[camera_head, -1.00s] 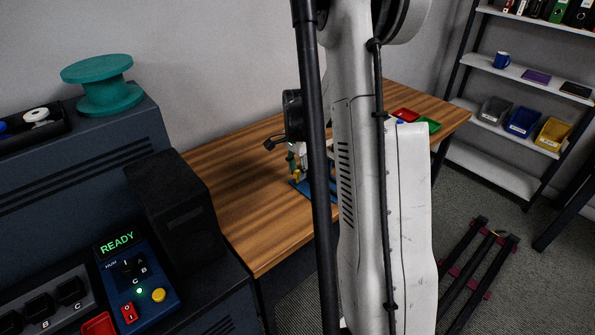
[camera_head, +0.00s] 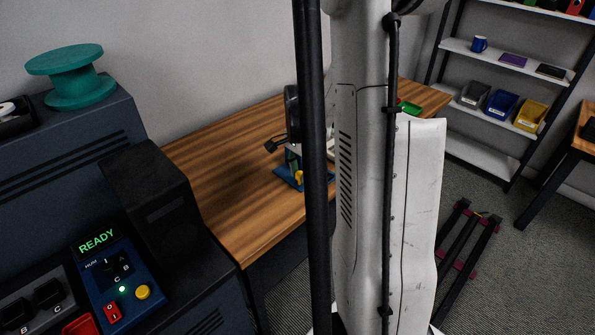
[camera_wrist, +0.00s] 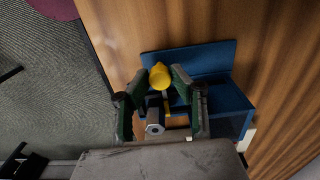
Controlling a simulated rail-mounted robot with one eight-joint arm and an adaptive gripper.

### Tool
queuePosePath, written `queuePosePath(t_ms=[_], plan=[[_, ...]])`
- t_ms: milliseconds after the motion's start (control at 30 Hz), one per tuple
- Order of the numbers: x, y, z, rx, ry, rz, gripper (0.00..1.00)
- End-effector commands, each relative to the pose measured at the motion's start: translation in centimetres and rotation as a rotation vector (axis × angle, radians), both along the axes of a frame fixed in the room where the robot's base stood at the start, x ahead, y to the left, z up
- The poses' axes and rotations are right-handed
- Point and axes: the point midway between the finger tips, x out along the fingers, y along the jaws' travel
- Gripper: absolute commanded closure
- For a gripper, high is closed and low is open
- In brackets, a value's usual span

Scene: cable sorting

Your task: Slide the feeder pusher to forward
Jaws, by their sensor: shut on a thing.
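The feeder is a blue fixture (camera_wrist: 215,60) on the wooden table, with a yellow knob (camera_wrist: 160,76) that looks like the pusher's handle. In the wrist view my gripper (camera_wrist: 162,80) has its green-padded fingers on either side of the yellow knob and is shut on it. A grey cylindrical part (camera_wrist: 155,128) lies between the fingers, nearer the wrist. In the head view the feeder's blue base (camera_head: 285,177) and yellow knob (camera_head: 299,177) show just left of my arm, which hides the rest. The pusher's travel position cannot be told.
A wooden table (camera_head: 225,185) runs along the wall, largely clear on its left. A dark machine with a READY panel (camera_head: 110,275) and a green spool (camera_head: 70,75) stand at the left. A shelf with bins (camera_head: 503,103) is at the back right.

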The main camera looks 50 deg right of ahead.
Motion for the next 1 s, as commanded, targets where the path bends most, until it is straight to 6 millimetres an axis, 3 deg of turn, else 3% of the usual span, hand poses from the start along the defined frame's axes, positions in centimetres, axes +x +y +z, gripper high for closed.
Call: queuePosePath(t_ms=[33, 67, 200, 567, 1000], plan=[[-0.5, 0.1, -0.1, 0.000, 0.009, -0.002, 1.00], [-0.5, 0.1, -0.1, 0.001, 0.010, -0.002, 0.74], [-0.4, 0.1, -0.1, 0.000, 0.008, -0.002, 0.59], [-0.3, 0.0, 0.7, 0.000, 0.006, -0.001, 0.59], [-0.3, 0.0, 8.4, 0.000, 0.007, -0.002, 0.59]])
